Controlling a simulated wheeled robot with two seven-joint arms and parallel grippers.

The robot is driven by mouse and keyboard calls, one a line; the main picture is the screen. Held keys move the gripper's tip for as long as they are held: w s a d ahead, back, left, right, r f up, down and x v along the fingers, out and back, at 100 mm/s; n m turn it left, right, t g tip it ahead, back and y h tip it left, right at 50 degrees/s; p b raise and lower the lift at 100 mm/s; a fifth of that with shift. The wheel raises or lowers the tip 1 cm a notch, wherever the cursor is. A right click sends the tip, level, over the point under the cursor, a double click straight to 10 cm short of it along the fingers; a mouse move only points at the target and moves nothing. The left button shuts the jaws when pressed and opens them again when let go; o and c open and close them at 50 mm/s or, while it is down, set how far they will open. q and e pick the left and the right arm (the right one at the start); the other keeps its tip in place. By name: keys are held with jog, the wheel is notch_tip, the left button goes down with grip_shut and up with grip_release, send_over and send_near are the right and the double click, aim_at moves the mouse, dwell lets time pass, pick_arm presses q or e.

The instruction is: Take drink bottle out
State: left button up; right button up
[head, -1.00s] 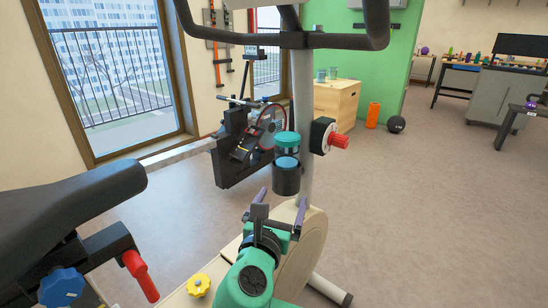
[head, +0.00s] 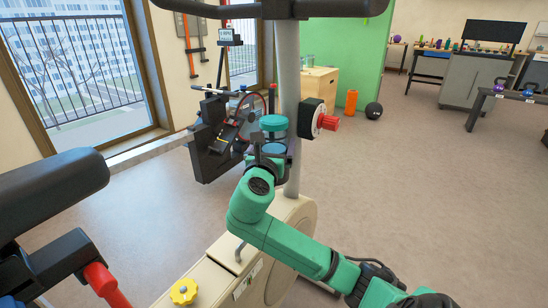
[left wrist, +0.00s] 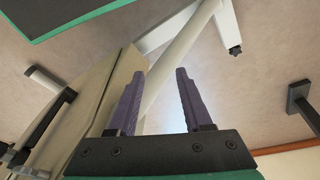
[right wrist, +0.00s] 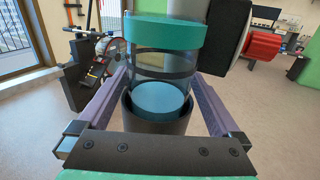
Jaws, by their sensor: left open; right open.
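The drink bottle (head: 273,124) is clear with a teal lid and stands in a dark cup holder on the exercise bike's post. In the right wrist view the bottle (right wrist: 162,62) stands upright, its lower part inside the black holder (right wrist: 158,122). My right gripper (head: 268,150) is at the bottle in the head view. Its purple fingers (right wrist: 158,85) are open, one on each side of the bottle and holder; I cannot tell whether they touch. My left gripper (left wrist: 158,95) is open and empty near the bike frame, outside the head view.
The bike's grey post (head: 287,70) rises right behind the bottle, with a red knob (head: 327,123) to its right. Handlebars (head: 310,8) hang above. A black saddle (head: 50,190) is at the left. Open floor lies to the right.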

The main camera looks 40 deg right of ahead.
jog(key=shift+w, duration=0.1)
grip_shut()
